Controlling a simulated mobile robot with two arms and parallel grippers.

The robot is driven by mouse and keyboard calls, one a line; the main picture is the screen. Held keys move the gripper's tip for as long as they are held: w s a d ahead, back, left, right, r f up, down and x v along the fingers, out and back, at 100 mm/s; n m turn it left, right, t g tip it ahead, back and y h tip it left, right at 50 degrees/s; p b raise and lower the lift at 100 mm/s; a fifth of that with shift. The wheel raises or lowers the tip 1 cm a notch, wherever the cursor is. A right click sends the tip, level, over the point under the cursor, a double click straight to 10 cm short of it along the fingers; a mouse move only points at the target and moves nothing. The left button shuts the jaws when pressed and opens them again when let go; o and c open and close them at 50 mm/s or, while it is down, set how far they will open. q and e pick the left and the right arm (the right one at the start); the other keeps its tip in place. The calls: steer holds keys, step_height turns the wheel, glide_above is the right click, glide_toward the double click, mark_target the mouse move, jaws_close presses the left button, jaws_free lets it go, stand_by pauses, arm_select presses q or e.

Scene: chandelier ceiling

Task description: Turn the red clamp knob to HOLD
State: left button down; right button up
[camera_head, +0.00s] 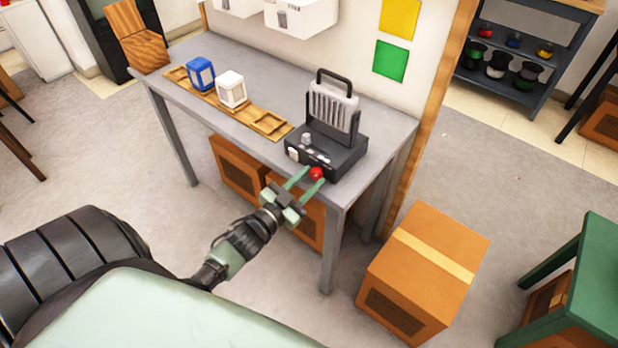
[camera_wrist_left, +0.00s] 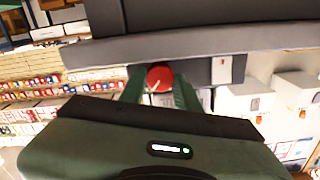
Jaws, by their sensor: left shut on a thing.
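The red clamp knob (camera_head: 317,173) sits on the front of a black device (camera_head: 335,152) near the table's front edge. My left gripper (camera_head: 309,178) reaches it from below left, with its green fingers on either side of the knob. In the left wrist view, the red knob (camera_wrist_left: 160,78) shows a pale pointer line and sits between the two fingers (camera_wrist_left: 160,88), which are shut on it. The label for HOLD cannot be read. My right gripper is not in view.
The grey table (camera_head: 240,75) carries a wooden tray (camera_head: 268,123) with a blue block (camera_head: 201,74) and a white block (camera_head: 231,89). Cardboard boxes stand under the table, and another box (camera_head: 425,270) stands on the floor to the right. Open floor lies left of the table.

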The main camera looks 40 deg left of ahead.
arm_select(q)
steer(key=shift+m, duration=0.6)
steer(key=c, duration=1)
jaws_free()
steer(key=s, duration=0.7)
steer(key=shift+s+a+b, duration=0.3)
steer(key=shift+s, duration=0.1)
